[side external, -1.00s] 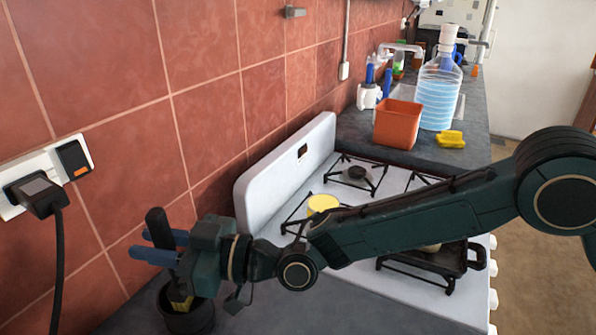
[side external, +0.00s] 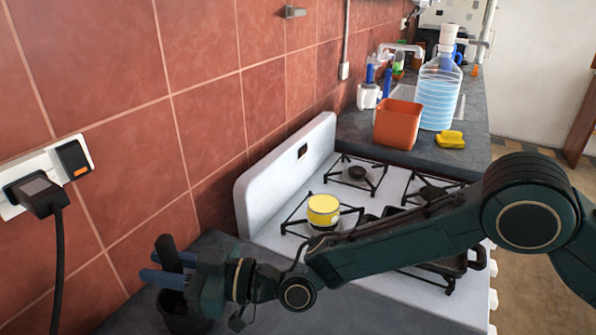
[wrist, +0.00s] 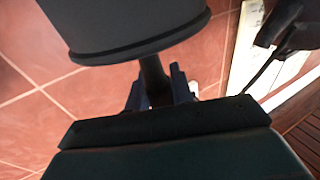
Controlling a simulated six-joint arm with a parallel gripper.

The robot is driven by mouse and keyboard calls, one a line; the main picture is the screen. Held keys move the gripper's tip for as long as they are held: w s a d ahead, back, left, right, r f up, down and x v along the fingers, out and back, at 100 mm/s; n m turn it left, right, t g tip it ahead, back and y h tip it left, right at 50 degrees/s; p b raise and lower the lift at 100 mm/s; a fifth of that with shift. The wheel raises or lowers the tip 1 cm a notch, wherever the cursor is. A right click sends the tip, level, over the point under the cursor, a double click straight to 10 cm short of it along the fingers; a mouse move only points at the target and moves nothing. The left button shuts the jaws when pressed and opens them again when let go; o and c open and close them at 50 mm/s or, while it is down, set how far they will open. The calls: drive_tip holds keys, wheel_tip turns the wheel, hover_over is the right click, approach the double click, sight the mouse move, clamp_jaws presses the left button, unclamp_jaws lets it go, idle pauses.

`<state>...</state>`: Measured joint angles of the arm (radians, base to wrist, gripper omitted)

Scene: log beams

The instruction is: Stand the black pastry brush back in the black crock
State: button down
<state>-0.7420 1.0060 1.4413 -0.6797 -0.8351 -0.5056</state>
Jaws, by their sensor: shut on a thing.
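The black pastry brush (side external: 170,255) stands handle up, slightly tilted, between the blue fingers of my gripper (side external: 167,268) in the side view. My gripper is shut on its handle, which also shows in the wrist view (wrist: 154,78) between the fingers (wrist: 158,92). The black crock (side external: 180,318) is on the counter just below my gripper, partly cut off by the frame. It looms large and dark at the top of the wrist view (wrist: 135,25), where the handle disappears behind its edge. The bristles are hidden; their depth in the crock cannot be told.
The tiled wall (side external: 120,120) with a socket and plug (side external: 42,190) is close on the left. A white stove (side external: 290,170) with a yellow pot (side external: 323,211) lies right of my gripper. An orange container (side external: 397,124) and a water bottle (side external: 438,92) stand farther back.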

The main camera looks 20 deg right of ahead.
drive_tip(key=shift+f, duration=0.1)
drive_tip(key=c, duration=1.2)
unclamp_jaws()
drive_tip(key=r+v, duration=0.1)
drive_tip(key=v, duration=1.1)
drive_tip(key=shift+f, duration=0.3)
